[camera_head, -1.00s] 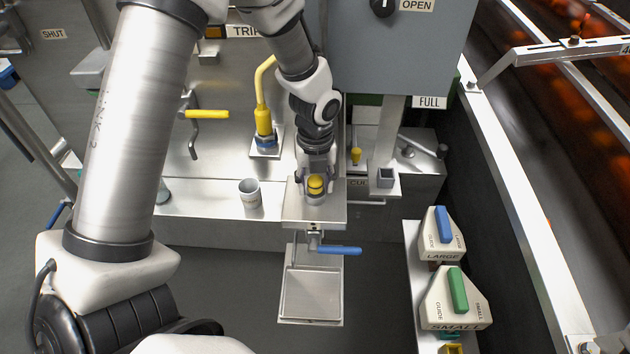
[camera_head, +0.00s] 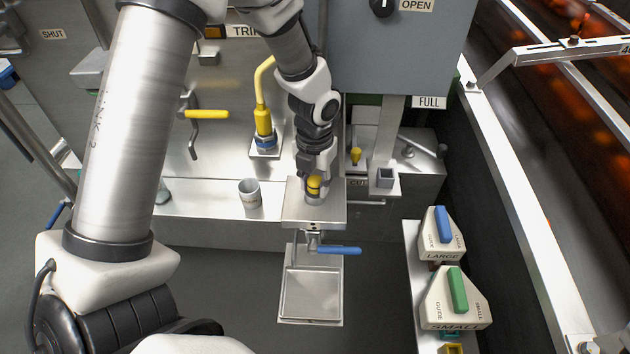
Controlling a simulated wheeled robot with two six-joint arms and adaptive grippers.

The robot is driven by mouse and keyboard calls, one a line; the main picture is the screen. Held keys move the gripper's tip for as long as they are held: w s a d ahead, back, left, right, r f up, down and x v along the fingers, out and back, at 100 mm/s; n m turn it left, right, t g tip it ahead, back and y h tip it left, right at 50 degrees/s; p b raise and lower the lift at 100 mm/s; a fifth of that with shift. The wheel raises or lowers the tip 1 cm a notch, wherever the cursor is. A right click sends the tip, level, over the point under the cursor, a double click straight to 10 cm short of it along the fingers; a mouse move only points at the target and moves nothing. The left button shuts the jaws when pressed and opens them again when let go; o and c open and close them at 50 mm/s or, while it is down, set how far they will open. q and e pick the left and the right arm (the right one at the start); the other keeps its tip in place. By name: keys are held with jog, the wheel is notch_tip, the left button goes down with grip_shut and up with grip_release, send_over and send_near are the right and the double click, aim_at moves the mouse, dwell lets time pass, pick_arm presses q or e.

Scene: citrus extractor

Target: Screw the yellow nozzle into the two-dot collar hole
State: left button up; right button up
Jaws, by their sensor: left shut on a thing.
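The yellow nozzle (camera_head: 314,184) stands upright in or on a grey metal collar (camera_head: 315,198) on the small steel platform. My left gripper (camera_head: 315,180) points down from above and is shut on the nozzle. The gripper hides the nozzle's upper part. The collar's hole and any dot marks are too small or hidden to make out. My right gripper is not in view.
A grey cup (camera_head: 250,193) stands on the steel ledge to the left. A yellow hose fitting (camera_head: 264,122) is behind it. A blue-handled lever (camera_head: 338,250) sits below the platform. LARGE (camera_head: 441,236) and SMALL (camera_head: 456,300) guide blocks stand at right.

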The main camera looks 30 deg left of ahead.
pick_arm(q)
jog(key=o, duration=0.6)
jog(key=shift+o, duration=0.2)
jog(key=n, duration=0.7)
jog(key=c, duration=0.6)
jog(key=shift+m, duration=1.1)
jog(key=shift+c, duration=0.2)
jog(key=m, duration=0.4)
jog(key=shift+m, duration=0.4)
jog(key=o, duration=0.6)
jog(key=shift+o, duration=0.2)
